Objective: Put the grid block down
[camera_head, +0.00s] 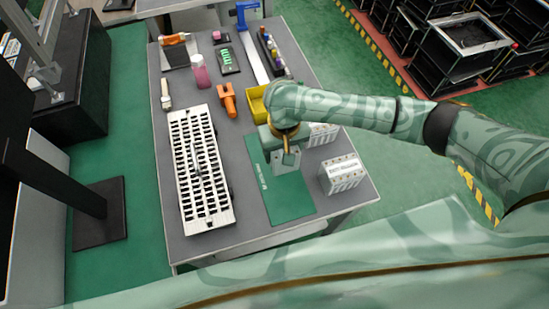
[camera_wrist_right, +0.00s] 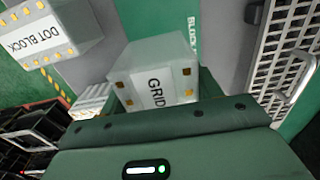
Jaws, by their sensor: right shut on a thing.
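The grid block (camera_wrist_right: 155,85) is a pale grey block with gold square marks and a label reading GRID. It is between the fingers of my right gripper (camera_wrist_right: 160,98), which is shut on it. In the head view my right gripper (camera_head: 285,158) is over the far part of a green mat (camera_head: 290,200) with white lettering; the mat also shows in the wrist view (camera_wrist_right: 158,18). I cannot tell whether the block touches the mat. My left gripper is not in view.
The dot block (camera_wrist_right: 55,35) is beside the mat; two pale blocks (camera_head: 343,174) (camera_head: 322,136) stand right of it in the head view. A white slotted tray (camera_head: 200,170) lies left. A yellow bin (camera_head: 256,103) is behind. The mat's near part is clear.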

